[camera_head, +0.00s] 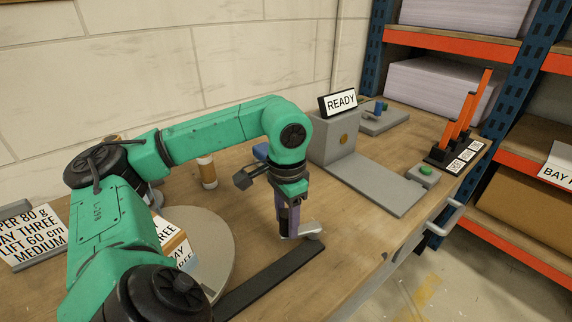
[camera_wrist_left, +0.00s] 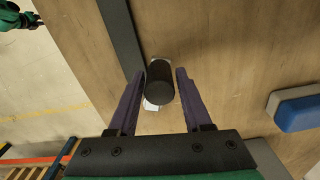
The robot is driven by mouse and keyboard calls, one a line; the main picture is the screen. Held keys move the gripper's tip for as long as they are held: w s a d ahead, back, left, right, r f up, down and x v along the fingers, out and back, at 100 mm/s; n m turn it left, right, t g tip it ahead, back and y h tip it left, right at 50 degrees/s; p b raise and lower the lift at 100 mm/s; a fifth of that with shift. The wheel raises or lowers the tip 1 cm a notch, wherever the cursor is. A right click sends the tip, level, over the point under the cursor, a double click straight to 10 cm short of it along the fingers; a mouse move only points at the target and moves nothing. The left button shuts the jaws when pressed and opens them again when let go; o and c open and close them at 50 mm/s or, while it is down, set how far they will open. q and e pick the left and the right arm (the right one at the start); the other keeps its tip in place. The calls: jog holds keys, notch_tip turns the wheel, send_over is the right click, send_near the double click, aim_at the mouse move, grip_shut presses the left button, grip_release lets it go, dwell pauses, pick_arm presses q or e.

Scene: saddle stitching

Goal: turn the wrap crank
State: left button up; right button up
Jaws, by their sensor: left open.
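My left gripper (camera_head: 291,232) reaches down over the table, its purple fingers apart. In the left wrist view, the open left gripper (camera_wrist_left: 156,80) has a black cylindrical handle (camera_wrist_left: 160,85) between its fingers. I take this handle to be the crank's grip. A narrow gap shows on the right side; the left finger is very near the handle, and I cannot tell if they touch. A small pale grey piece (camera_head: 310,238) shows beside the fingertips in the head view, where the fingers mostly hide the handle. My right gripper is not seen.
A long dark bar (camera_head: 270,281) lies on the table near the handle. A grey machine with a READY sign (camera_head: 341,102) stands behind and to the right. A round grey plate (camera_head: 222,238) is at left. A blue and grey block (camera_wrist_left: 302,110) lies right in the wrist view.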

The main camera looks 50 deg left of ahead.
pick_arm(q)
jog(key=shift+o, duration=0.6)
jog(key=shift+r, duration=0.35)
notch_tip(320, 180, up, 7)
jog(key=p, duration=0.3)
jog(key=shift+p, duration=0.3)
notch_tip(320, 180, up, 7)
jog(key=p, duration=0.6)
jog(key=shift+f, duration=0.15)
